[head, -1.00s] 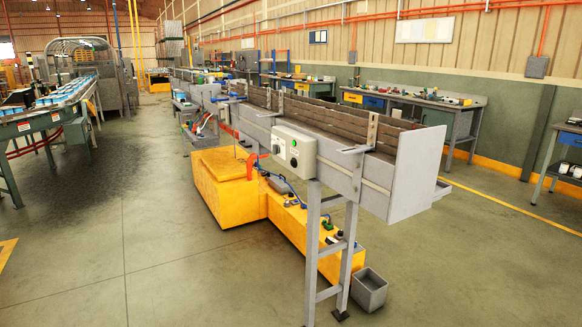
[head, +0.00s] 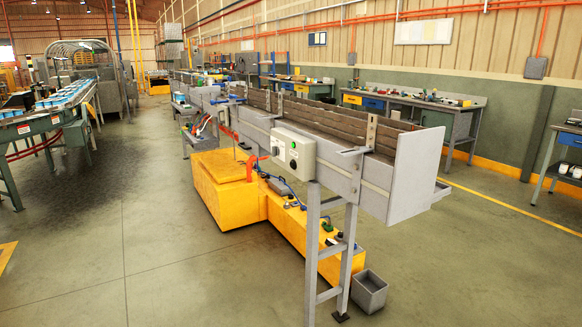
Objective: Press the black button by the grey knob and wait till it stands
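A pale control box (head: 292,151) is fixed to the near side of the grey conveyor (head: 340,177), close to its near end. On its face are a dark round control (head: 293,164), a small green spot (head: 276,149) and other small marks. At this size I cannot tell which is the black button and which is the grey knob. Neither of my grippers is in the head view, and nothing touches the box.
The conveyor stands on grey legs (head: 312,255). A yellow machine base (head: 222,190) with hoses lies under it, and a small grey bin (head: 369,291) stands by the legs. Another conveyor (head: 40,122) with blue items is at left. The floor (head: 130,250) at front left is clear.

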